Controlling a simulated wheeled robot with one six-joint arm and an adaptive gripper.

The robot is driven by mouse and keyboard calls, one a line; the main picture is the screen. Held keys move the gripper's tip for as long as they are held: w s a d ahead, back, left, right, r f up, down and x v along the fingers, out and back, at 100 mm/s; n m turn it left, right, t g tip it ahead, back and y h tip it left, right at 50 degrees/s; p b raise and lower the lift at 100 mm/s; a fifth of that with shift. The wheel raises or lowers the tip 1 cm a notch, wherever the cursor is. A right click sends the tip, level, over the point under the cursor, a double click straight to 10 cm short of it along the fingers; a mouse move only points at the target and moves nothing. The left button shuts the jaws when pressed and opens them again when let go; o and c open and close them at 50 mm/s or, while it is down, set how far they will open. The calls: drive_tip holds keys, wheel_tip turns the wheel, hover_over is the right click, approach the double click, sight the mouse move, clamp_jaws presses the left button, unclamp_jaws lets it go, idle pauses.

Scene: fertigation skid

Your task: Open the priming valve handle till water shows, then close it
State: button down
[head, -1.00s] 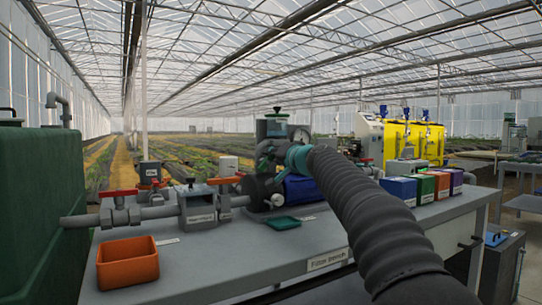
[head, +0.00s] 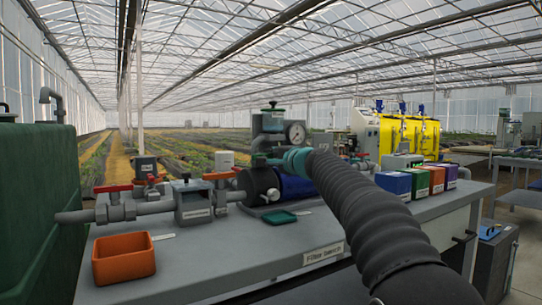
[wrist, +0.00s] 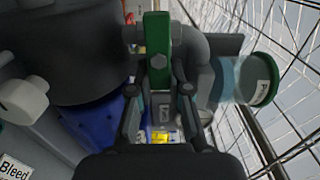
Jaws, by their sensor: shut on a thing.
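The green valve handle (wrist: 158,40) stands upright in the wrist view, at the grey pipework. My gripper (wrist: 159,92) is shut on this handle, with one dark finger on each side of its lower part. In the head view my arm and its teal wrist hide most of the gripper and the handle. A pale blue cylinder (wrist: 228,79) with a green-rimmed, labelled end lies right of the handle in the wrist view. I cannot make out water in it. The black and blue pump (head: 262,186) sits below my wrist in the head view.
A pressure gauge (head: 296,132) stands just behind my wrist. Red-handled valves (head: 114,190) line the pipe on the left. An orange bin (head: 124,259) and a green tray (head: 279,217) are on the bench (head: 215,272). Several coloured boxes (head: 417,183) stand at right.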

drive_tip(key=shift+f+m, duration=0.15)
drive_tip(key=shift+m, duration=0.15)
drive_tip(key=c, duration=1.1)
unclamp_jaws()
drive_tip(key=shift+d, duration=0.1)
drive_tip(key=shift+s, duration=0.2)
drive_tip(key=v, duration=1.1)
drive_tip(key=shift+s+d, duration=0.15)
drive_tip(key=shift+d, duration=0.1)
